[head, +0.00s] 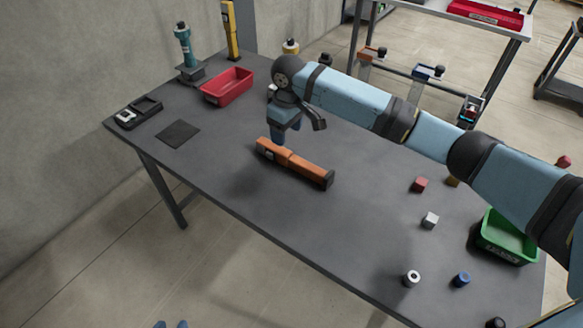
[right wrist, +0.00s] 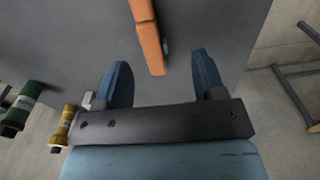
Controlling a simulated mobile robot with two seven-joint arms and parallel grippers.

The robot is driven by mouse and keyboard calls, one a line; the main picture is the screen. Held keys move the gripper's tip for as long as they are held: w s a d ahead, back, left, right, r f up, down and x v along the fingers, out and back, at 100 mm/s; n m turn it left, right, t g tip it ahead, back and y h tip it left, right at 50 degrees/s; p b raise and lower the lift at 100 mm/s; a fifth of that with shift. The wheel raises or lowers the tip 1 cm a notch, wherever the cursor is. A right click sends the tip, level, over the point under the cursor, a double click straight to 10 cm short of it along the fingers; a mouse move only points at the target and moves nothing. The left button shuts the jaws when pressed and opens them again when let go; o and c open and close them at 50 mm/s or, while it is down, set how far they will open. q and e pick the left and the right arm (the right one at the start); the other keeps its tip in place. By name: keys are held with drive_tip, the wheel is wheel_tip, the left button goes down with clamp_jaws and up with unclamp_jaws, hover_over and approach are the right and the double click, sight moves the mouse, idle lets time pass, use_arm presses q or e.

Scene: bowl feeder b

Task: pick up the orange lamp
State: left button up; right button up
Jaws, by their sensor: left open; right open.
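The orange lamp (head: 297,164), a long bar with a dark end, lies on the grey table near its middle. My right gripper (head: 279,138) is over the table at the lamp's left end, pointing down; it is open and appears empty. In the right wrist view the lamp (right wrist: 148,35) shows beyond and between the two blue fingers of this gripper (right wrist: 160,62). The gap between fingers and lamp is hard to judge.
A red bin (head: 227,87) and a teal tool on a stand (head: 184,45) are at the back left. A black mat (head: 178,134) lies left. A green bin (head: 507,243) and several small parts are at the right. The table in front of the lamp is clear.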

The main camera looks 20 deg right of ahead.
sight(293, 157)
drive_tip(key=f, duration=0.2)
drive_tip(key=d+f, duration=0.1)
drive_tip(key=f, duration=0.4)
drive_tip(key=shift+w+d+b, duration=0.15)
drive_tip(key=shift+w+b, duration=0.2)
drive_tip(key=shift+w+d+f, duration=0.1)
drive_tip(key=shift+d+f, duration=0.05)
drive_tip(key=shift+f, duration=1.25)
drive_tip(key=shift+d+f, duration=0.15)
drive_tip(key=shift+f, duration=1.2)
drive_tip(key=shift+c, duration=0.5)
drive_tip(key=c, duration=1)
